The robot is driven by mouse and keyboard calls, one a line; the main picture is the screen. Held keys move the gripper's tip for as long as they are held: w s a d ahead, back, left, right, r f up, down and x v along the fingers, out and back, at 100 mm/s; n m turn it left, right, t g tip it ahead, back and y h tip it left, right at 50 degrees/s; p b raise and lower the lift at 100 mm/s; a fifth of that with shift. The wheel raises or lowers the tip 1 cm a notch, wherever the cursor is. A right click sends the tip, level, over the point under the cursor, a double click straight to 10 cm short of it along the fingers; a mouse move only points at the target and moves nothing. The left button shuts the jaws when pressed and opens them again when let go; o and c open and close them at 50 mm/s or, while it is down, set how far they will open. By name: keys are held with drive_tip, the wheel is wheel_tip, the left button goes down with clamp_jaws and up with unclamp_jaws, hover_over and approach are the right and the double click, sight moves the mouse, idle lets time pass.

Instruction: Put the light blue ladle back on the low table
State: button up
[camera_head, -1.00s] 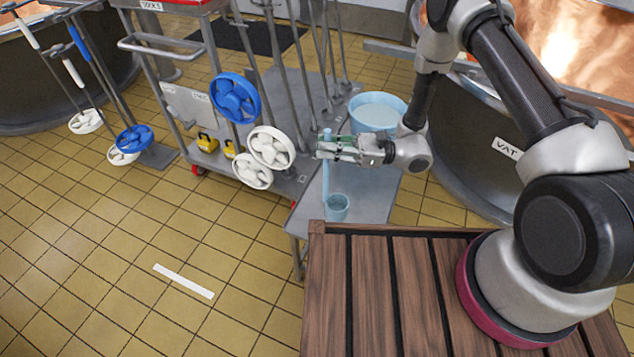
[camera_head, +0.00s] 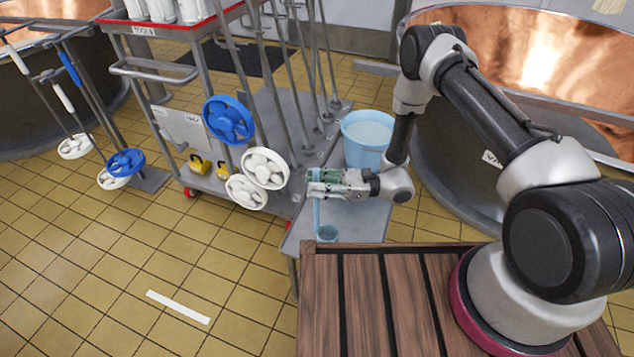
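The light blue ladle (camera_head: 327,232) hangs below my gripper (camera_head: 314,184), with its handle upright and its cup at the bottom. My gripper appears shut on the upper part of the handle; its fingers hide that part. The cup is over the near left part of the low grey metal table (camera_head: 365,225). I cannot tell whether the cup touches the tabletop.
A light blue bucket (camera_head: 367,140) stands at the table's far part, behind my gripper. A tool cart (camera_head: 185,128) and blue and white paddle heads (camera_head: 229,121) are close on the left. A copper vat (camera_head: 470,150) stands to the right. The tabletop right of the ladle is clear.

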drive_tip(key=w+d+f, duration=0.1)
drive_tip(key=d+f, duration=0.1)
drive_tip(key=d, duration=1)
drive_tip(key=s+d+r+n+g+h, duration=0.1)
drive_tip(key=d+r+n+h, duration=0.15)
drive_tip(key=r, duration=0.55)
drive_tip(key=s+d+r+n+g+h, duration=0.1)
drive_tip(key=d+r+n+g+h, duration=0.2)
drive_tip(key=r, duration=0.4)
drive_tip(key=s+d+r+n+h, duration=0.1)
drive_tip(key=s+r+n+h, duration=0.2)
drive_tip(key=r, duration=0.5)
drive_tip(key=s+d+r+n+t+h, duration=0.4)
drive_tip(key=s+d+r+t+h, duration=0.1)
drive_tip(key=d+r, duration=0.3)
drive_tip(key=s+d+r+n+t+h, duration=0.4)
drive_tip(key=s+d+r+t+h, duration=0.1)
drive_tip(key=s+d+r, duration=0.3)
drive_tip(key=shift+d+r+h, duration=0.6)
drive_tip(key=shift+d+h, duration=0.05)
drive_tip(key=shift+d, duration=0.6)
